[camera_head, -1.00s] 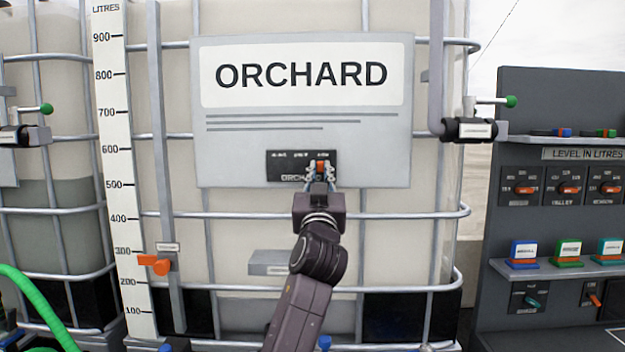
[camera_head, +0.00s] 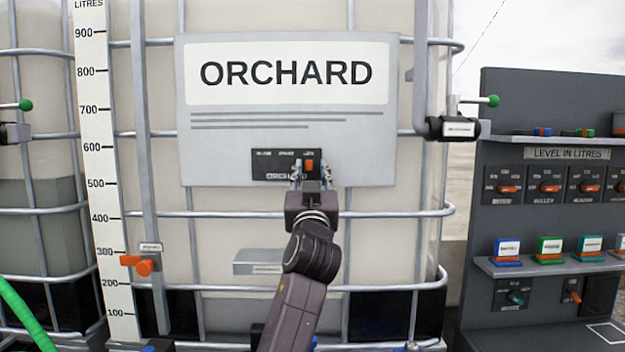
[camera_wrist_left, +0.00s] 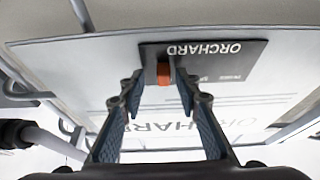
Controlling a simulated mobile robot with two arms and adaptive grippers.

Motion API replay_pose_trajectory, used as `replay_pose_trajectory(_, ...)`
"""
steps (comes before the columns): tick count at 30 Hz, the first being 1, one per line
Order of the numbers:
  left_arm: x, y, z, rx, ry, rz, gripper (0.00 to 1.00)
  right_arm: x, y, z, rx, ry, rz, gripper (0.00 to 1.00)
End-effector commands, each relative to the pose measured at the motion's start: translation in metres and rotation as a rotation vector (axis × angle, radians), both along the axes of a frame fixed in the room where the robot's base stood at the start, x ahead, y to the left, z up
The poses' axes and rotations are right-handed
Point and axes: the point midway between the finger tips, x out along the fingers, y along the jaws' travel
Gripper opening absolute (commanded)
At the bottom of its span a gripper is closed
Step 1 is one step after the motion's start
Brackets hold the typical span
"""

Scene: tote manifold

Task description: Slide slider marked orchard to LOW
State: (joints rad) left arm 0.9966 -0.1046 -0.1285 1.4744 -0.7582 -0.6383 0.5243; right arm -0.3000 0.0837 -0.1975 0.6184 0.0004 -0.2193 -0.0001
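The orchard slider is a black plate (camera_head: 272,165) on the grey ORCHARD sign, with an orange knob (camera_head: 309,165) near its right end, under the rightmost of the small labels. Those labels are too small to read surely. My left gripper (camera_head: 312,172) is at the knob from below, its fingers spread to either side of it. In the left wrist view the knob (camera_wrist_left: 163,73) sits between the open fingertips (camera_wrist_left: 159,82), with a gap visible on both sides. My right gripper is not in view.
The sign (camera_head: 365,150) is fixed to a caged tank with a litre scale (camera_head: 98,150) at left. An orange-handled clamp (camera_head: 140,263) sits on a post.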

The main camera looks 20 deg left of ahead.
Motion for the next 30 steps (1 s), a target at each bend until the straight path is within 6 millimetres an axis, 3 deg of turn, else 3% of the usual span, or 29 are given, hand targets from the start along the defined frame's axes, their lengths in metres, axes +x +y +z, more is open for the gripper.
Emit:
replay_pose_trajectory(5, -0.015, -0.005, -0.008, -0.001, 0.001, -0.001, 0.30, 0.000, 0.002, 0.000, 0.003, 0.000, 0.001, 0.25)
replay_pose_trajectory(21, -0.094, -0.031, -0.042, 0.000, 0.002, -0.005, 0.30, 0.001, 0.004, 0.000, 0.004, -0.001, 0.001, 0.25)
replay_pose_trajectory(30, -0.104, -0.034, -0.046, 0.001, 0.001, -0.004, 0.30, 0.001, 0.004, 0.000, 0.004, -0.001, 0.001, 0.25)
